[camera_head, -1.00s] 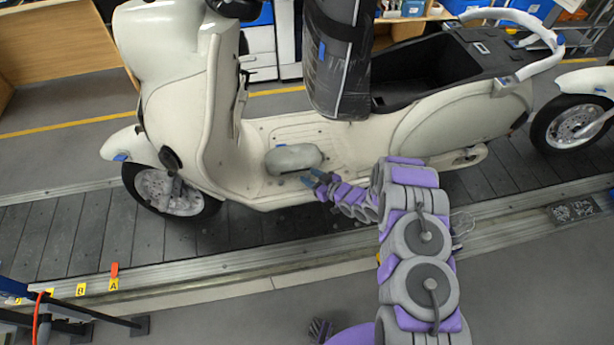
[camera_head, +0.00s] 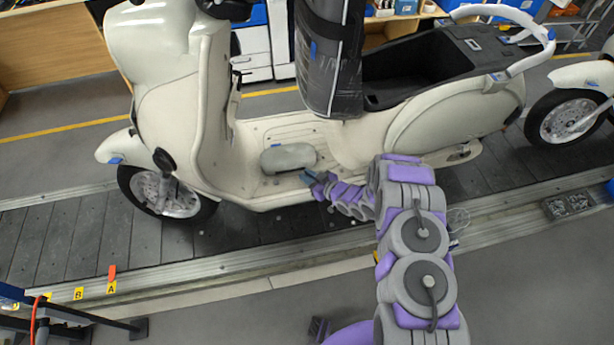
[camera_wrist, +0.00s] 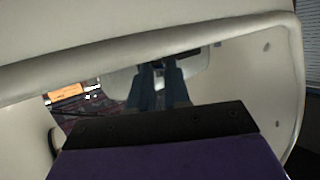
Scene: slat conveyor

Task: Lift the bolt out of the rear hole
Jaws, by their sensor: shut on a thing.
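The cream scooter (camera_head: 258,190) stands on the slat conveyor. A grey oval cover (camera_head: 288,158) lies on its floorboard. My gripper (camera_head: 308,178) is at the floorboard's near edge, right of and just below the cover. In the wrist view my gripper (camera_wrist: 160,82) has its two fingers close together, shut on a small piece at their tips, which I take for the bolt (camera_wrist: 158,70). It is too small to make out in the head view. The rear hole cannot be told apart, and whether the bolt is clear of it cannot be seen.
A dark wrapped seat (camera_head: 328,60) stands upright over the floorboard, above my gripper. The open seat box (camera_head: 425,70) is behind it. A cream rim (camera_wrist: 150,45) crosses the top of the wrist view, close to my gripper. Another scooter's wheel (camera_head: 568,120) is at right.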

